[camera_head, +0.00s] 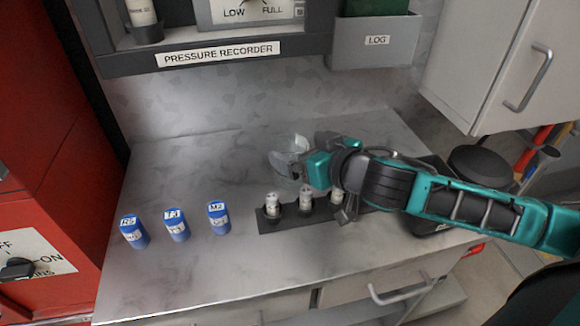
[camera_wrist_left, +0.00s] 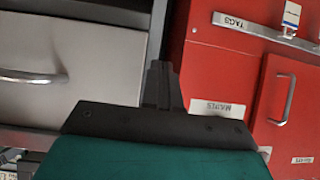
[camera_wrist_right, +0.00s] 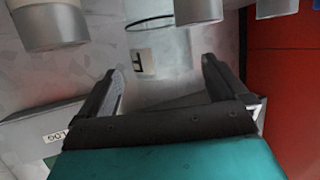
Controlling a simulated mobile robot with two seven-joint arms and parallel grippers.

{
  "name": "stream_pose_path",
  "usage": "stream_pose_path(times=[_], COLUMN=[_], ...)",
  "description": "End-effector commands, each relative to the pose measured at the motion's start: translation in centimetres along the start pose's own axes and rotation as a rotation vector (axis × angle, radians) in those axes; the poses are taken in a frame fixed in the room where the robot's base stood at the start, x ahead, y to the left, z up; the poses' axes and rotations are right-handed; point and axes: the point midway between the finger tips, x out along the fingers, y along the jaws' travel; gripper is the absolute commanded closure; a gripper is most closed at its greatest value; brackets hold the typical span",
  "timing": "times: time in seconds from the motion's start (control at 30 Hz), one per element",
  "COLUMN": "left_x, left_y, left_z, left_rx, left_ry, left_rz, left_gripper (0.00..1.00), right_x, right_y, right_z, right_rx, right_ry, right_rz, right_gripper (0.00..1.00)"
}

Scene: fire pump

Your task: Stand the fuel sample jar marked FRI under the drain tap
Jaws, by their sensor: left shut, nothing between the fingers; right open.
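Three small white-topped jars (camera_head: 305,197) stand upright in a black rack (camera_head: 282,222) on the counter. Their marks are too small to read, so I cannot tell which is FRI. My right gripper (camera_head: 284,164) is just behind the rack, with its arm over the rack's right end. Grey cylinder ends (camera_wrist_right: 197,10) show at the top there. My left gripper (camera_wrist_left: 161,85) is shut and empty in the left wrist view, outside the head view. I cannot make out a drain tap.
Three blue containers marked R5 (camera_head: 134,232), T3 (camera_head: 176,225) and M2 (camera_head: 218,217) stand left of the rack. A clear round object (camera_head: 298,145) is partly hidden behind my right gripper. A LOG holder (camera_head: 376,52) hangs above. The counter's back left is clear.

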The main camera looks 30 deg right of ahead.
Motion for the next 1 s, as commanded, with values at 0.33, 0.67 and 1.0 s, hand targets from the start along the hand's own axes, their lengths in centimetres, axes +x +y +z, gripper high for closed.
stream_pose_path(times=[0.33,0.67,1.0], left_x=[0.2,0.3,0.3], left_y=[0.0,0.1,0.2], left_z=[0.1,0.2,0.0], left_rx=[0.000,-0.002,-0.002], left_ry=[0.002,0.001,0.004], left_rz=[0.001,0.003,0.004], left_gripper=[1.00,1.00,1.00], right_x=[2.3,5.6,5.7], right_y=[-0.3,-0.5,-0.5], right_z=[0.2,0.4,0.5], right_rx=[-0.001,-0.001,-0.001], right_ry=[0.002,0.000,-0.001], right_rz=[-0.001,-0.001,-0.001], right_gripper=[0.00,0.00,0.08])
